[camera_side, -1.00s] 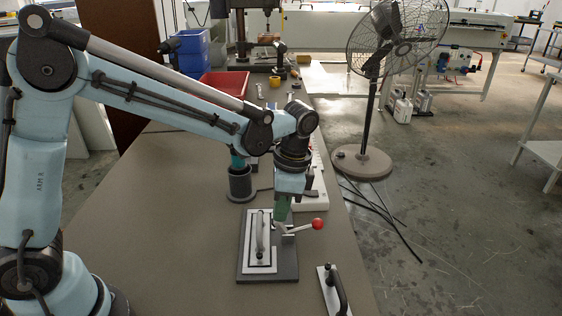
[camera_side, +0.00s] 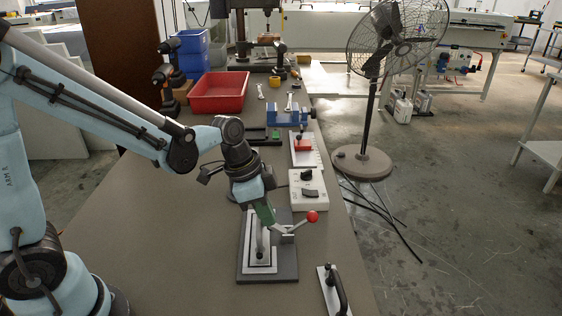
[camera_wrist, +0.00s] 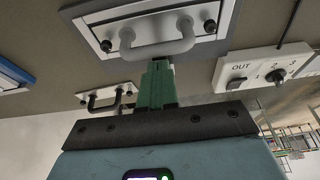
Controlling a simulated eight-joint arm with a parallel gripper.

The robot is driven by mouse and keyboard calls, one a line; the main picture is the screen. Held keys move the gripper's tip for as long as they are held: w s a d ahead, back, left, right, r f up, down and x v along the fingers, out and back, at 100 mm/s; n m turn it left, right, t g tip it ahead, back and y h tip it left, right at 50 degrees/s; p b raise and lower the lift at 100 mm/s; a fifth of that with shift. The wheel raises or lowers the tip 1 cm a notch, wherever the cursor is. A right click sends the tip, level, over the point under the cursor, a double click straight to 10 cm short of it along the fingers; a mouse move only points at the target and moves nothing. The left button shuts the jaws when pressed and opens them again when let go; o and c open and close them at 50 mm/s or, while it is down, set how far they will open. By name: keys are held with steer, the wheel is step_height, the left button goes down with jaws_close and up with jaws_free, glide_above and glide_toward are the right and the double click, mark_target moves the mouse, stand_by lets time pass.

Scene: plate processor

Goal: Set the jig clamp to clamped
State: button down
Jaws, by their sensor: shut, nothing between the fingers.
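The jig's dark base (camera_side: 287,270) lies on the bench and carries a pale plate (camera_side: 246,262) with a grey bar handle. The clamp lever (camera_side: 297,227) with a red ball knob (camera_side: 312,216) slants up to the right from a metal bracket at the jig's right side. My gripper (camera_side: 273,226) has green fingers, shut and empty, tilted down to the right with the tips close to the lever's inner end. I cannot tell if they touch it. In the wrist view the fingers (camera_wrist: 160,66) lie beside the handle (camera_wrist: 158,47); the lever is not seen there.
A white control box (camera_side: 308,190) with a dial stands behind the jig; it also shows in the wrist view (camera_wrist: 240,72). A second plate with a black handle (camera_side: 340,290) lies front right. A red bin (camera_side: 217,94) stands farther back. The bench left of the jig is clear.

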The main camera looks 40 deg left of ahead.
mark_target(280, 228)
steer(key=shift+d+t+h, duration=0.1)
steer(key=shift+t+h, duration=0.2)
steer(key=shift+w+d+r, duration=0.1)
steer(key=shift+w+d, duration=0.05)
steer(key=shift+w+d+r, duration=0.1)
steer(key=shift+w+r, duration=0.05)
steer(key=shift+r, duration=0.05)
steer(key=r, duration=0.1)
steer(key=w+d+r, duration=0.1)
steer(key=r, duration=0.1)
steer(key=shift+w+d, duration=0.15)
steer(key=shift+d, duration=0.05)
steer(key=w+d+v, duration=0.1)
steer(key=v, duration=0.8)
steer(key=shift+r, duration=0.5)
steer(key=shift+w, duration=0.1)
